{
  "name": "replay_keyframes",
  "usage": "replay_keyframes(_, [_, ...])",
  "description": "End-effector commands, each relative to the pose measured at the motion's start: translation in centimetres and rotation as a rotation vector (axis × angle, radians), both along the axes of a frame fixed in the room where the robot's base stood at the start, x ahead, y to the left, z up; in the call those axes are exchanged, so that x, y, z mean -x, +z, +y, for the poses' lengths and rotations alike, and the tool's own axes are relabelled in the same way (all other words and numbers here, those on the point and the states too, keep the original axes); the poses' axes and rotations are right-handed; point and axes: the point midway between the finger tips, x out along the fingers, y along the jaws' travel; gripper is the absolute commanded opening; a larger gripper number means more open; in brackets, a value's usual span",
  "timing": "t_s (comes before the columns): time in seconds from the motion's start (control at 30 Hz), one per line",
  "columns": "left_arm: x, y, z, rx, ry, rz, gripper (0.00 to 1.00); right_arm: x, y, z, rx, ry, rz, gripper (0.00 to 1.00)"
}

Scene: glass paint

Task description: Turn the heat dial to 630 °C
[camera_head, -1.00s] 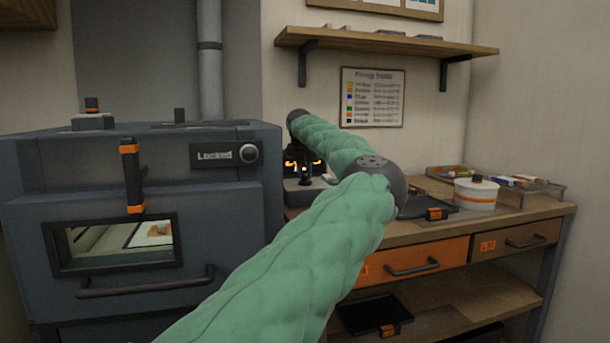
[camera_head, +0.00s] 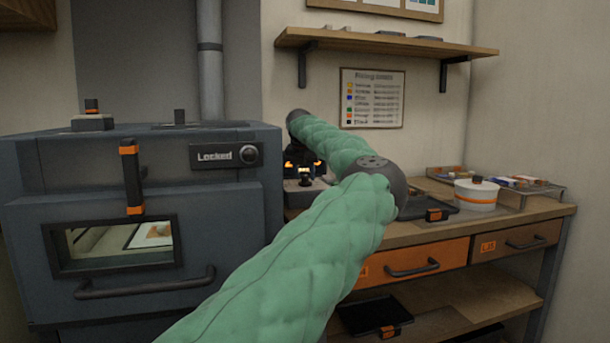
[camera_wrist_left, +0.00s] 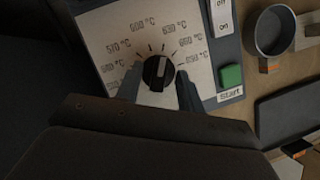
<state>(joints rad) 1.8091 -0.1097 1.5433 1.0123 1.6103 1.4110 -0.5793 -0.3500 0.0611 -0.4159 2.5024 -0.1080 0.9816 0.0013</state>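The heat dial (camera_wrist_left: 158,72) is a black round knob with a white pointer mark on a pale panel (camera_wrist_left: 112,30) printed with temperatures. In the left wrist view its mark points nearly straight up, between the 600 °C and 630 °C labels. My left gripper (camera_wrist_left: 160,90) has one finger on each side of the dial, with gaps visible between fingers and knob, so it looks open. In the head view my left gripper (camera_head: 304,170) is over the control box (camera_head: 303,193), partly hidden by my green arm. My right gripper is not in view.
A green Start button (camera_wrist_left: 231,76) and on/off switches (camera_wrist_left: 223,18) sit right of the dial. A round grey cup (camera_wrist_left: 272,32) is beyond. The grey kiln (camera_head: 235,215) reading "Locked" stands left. A white pot (camera_head: 476,194) and trays are on the bench (camera_head: 520,211).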

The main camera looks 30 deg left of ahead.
Motion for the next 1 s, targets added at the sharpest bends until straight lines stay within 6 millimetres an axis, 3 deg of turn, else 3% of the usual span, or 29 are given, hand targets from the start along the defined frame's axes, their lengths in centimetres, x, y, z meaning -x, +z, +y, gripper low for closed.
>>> replay_keyframes(0.5, [2.3,6.3,-0.9,0.000,-0.001,-0.002,0.38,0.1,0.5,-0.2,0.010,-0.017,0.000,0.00])
replay_keyframes(1.0, [2.6,6.9,-1.0,0.000,-0.001,0.000,0.38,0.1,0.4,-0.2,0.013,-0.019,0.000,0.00])
